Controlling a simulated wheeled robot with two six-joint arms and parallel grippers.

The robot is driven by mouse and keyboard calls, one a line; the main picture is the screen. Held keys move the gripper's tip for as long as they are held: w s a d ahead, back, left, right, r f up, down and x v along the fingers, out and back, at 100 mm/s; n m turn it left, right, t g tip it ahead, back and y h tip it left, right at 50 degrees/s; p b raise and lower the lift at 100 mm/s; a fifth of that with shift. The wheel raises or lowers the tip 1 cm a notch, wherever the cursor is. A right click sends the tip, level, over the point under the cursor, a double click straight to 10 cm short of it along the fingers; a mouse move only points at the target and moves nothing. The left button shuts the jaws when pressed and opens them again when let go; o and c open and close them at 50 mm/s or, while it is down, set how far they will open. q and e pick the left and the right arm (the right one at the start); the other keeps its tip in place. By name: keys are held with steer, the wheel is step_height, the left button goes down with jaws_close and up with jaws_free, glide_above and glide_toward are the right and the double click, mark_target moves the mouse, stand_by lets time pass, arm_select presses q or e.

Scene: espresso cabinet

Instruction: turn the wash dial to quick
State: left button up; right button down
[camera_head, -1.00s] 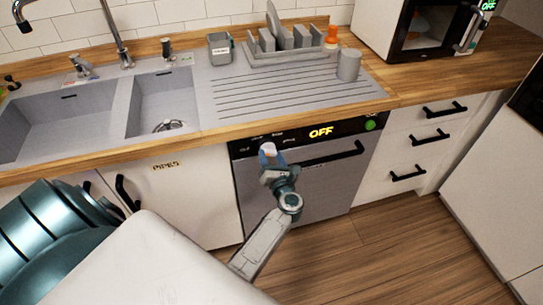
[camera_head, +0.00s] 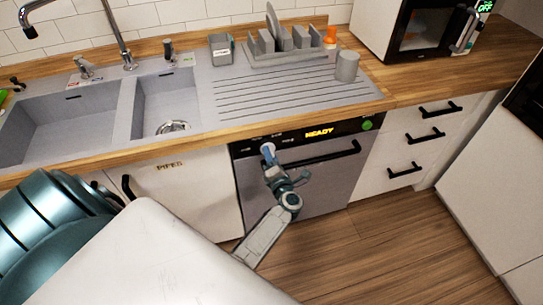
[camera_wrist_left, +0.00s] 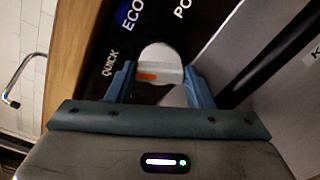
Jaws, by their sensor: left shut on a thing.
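The dishwasher (camera_head: 330,188) is built in under the counter, and its panel display reads READY in yellow. The wash dial (camera_head: 268,149) is a pale round knob at the left end of the panel. My left gripper (camera_head: 270,156) is shut on the dial. In the left wrist view the two blue fingers (camera_wrist_left: 158,85) sit on either side of the dial (camera_wrist_left: 160,58), which carries an orange mark. The labels QUICK, ECO and a partly cut-off "PO" stand around it. My right gripper is not in view.
The dishwasher's black handle (camera_head: 325,155) runs just right of my gripper. A green round button (camera_head: 367,125) is at the panel's right end. The counter edge (camera_head: 200,138) overhangs above. White drawers (camera_head: 408,145) stand to the right.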

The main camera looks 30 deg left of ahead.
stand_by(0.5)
arm_select(q)
steer(key=o, duration=1)
steer(key=v, duration=1)
steer(key=shift+s+d, duration=0.25)
steer(key=shift+d, duration=0.05)
